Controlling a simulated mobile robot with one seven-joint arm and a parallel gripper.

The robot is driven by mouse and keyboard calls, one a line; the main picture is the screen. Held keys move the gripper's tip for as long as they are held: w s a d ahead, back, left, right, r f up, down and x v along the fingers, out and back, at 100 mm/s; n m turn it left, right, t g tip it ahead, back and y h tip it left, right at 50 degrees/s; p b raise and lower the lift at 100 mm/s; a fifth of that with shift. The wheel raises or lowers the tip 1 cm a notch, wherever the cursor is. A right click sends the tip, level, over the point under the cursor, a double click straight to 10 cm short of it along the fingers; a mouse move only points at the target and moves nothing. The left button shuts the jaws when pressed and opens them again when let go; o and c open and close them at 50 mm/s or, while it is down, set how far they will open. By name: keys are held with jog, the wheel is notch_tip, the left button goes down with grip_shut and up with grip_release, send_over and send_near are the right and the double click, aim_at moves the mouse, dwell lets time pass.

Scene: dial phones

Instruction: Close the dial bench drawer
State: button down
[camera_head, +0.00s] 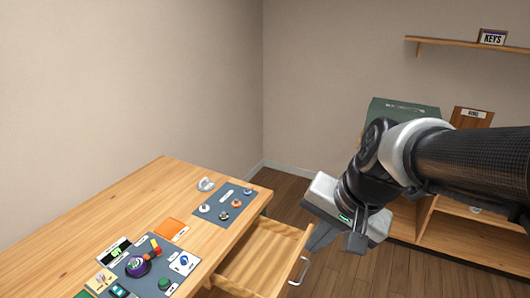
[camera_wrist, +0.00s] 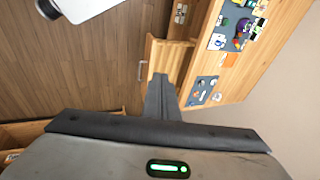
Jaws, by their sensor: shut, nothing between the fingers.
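The wooden dial bench (camera_head: 90,225) has its drawer (camera_head: 262,262) pulled out at its right end. The drawer looks empty inside, and a metal bar handle (camera_head: 299,270) is on its front. The drawer (camera_wrist: 168,55) and its handle (camera_wrist: 142,71) also show in the wrist view. My gripper (camera_head: 315,244) is shut and empty. In the head view it appears just right of the drawer's front, above the handle. In the wrist view its fingertips (camera_wrist: 160,80) overlap the drawer's near end. I cannot tell whether they touch it.
Dial panels, knobs and an orange square (camera_head: 170,229) lie on the bench top. A wooden shelf unit (camera_head: 470,243) with a green box (camera_head: 405,106) stands at the right. A wall shelf (camera_head: 465,43) holds a KEYS sign. Bare floor (camera_wrist: 85,60) lies beyond the drawer front.

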jog(key=w+d+f+m+g+b, duration=0.15)
jog(key=w+f+m+b, duration=0.35)
jog(key=f, duration=0.7)
jog(key=w+d+f+m+y+b, duration=0.1)
jog(key=w+d+f+m, duration=0.15)
jog(key=f+m, duration=0.65)
jog(key=w+d+f+m+b, duration=0.1)
jog(key=w+f+m+b, duration=0.25)
jog(key=f, duration=1.05)
jog(key=w+a+f+b, duration=0.3)
jog(key=a+f, duration=0.3)
jog(key=f, duration=0.2)
jog(key=shift+w+a+f, duration=0.25)
jog(key=shift+w, duration=0.35)
jog(key=shift+m, duration=0.25)
